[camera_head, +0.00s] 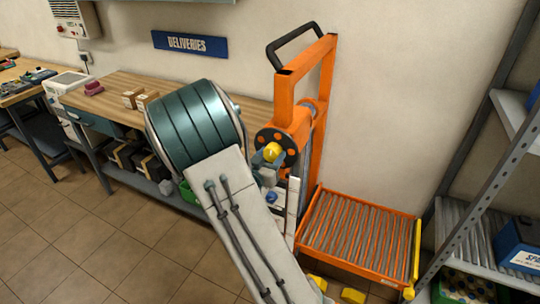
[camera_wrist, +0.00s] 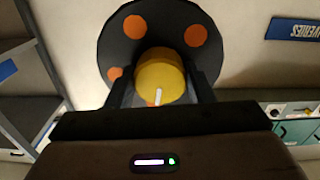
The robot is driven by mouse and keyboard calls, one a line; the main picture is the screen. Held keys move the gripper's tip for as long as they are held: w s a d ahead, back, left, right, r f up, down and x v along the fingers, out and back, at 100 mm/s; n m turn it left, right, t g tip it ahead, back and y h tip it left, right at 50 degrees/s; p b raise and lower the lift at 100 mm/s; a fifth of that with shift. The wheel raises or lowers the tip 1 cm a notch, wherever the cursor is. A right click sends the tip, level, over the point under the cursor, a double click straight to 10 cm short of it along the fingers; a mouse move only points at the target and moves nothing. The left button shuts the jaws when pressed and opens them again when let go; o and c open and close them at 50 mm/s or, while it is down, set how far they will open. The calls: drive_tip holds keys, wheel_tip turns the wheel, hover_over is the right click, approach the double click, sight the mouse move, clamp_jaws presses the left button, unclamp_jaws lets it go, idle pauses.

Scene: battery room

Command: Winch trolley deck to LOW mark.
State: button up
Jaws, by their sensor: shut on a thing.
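The orange winch trolley (camera_head: 327,84) stands against the wall, with a black handle at its top. Its orange-framed roller deck (camera_head: 345,238) sits low, to the right of the mast. A dark winch wheel (camera_head: 290,140) with orange spots is on the mast and also fills the upper wrist view (camera_wrist: 118,42). My gripper (camera_wrist: 160,88) is shut on the yellow crank knob (camera_wrist: 162,72), which also shows in the head view (camera_head: 272,152). A pale upright strip (camera_head: 292,205) stands beside the mast; its marks are too small to read, and my arm hides part of it.
A wooden bench (camera_head: 125,92) with small boxes runs along the wall at left, below a blue DELIVERIES sign (camera_head: 189,43). A grey metal shelf (camera_head: 460,215) with a blue battery (camera_head: 520,243) stands close to the deck's right. Tiled floor at lower left is clear.

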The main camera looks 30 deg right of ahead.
drive_tip(key=shift+n, duration=1)
drive_tip(key=o, duration=1)
drive_tip(key=b+v, duration=0.1)
drive_tip(key=v, duration=1.3)
drive_tip(key=shift+b, duration=0.35)
drive_tip(key=shift+d, duration=0.1)
